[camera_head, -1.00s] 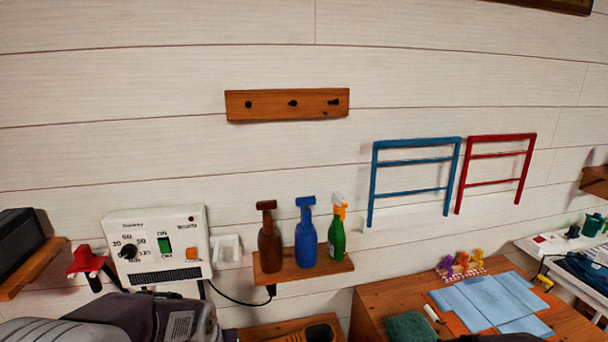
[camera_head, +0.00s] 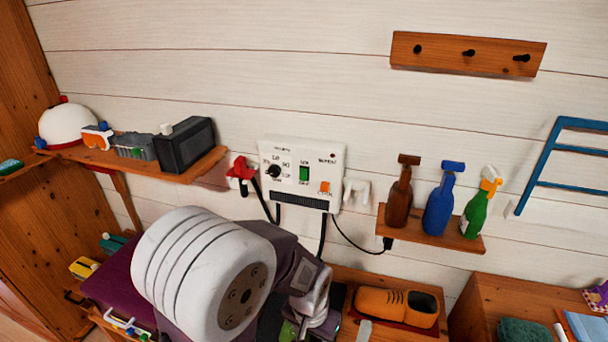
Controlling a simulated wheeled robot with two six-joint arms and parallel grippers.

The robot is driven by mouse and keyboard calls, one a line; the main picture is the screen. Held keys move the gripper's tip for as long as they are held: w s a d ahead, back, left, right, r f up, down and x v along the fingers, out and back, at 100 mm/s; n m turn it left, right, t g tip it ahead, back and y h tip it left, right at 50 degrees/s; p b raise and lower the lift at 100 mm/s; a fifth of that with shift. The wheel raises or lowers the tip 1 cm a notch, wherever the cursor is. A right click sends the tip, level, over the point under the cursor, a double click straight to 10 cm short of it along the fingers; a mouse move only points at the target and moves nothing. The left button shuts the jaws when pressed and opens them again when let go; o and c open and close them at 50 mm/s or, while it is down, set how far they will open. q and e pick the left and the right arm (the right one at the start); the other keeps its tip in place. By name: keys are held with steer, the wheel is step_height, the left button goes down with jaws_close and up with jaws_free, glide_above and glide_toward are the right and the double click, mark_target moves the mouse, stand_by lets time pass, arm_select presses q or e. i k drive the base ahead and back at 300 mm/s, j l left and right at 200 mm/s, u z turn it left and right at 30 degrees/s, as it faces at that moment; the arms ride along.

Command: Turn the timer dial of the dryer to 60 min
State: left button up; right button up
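The dryer (camera_head: 296,202) is a white box on the plank wall, left of the bottle shelf. Its black timer dial (camera_head: 274,171) is at the left of its face, with small numbers around it. The dial's pointer is too small to read. A green switch (camera_head: 304,173) and an orange button (camera_head: 324,187) sit right of the dial. My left arm crosses the lower middle, below the dryer, and does not cover the dial. I cannot make out either gripper's fingers.
A red item (camera_head: 241,169) hangs just left of the dryer and a white holder (camera_head: 356,191) at its right. A shelf (camera_head: 190,172) with a black box is at left. Three bottles stand on a shelf (camera_head: 440,236) at right. An orange shoe (camera_head: 396,306) lies below.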

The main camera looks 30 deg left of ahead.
mark_target(275, 171)
steer(key=u, duration=1.35)
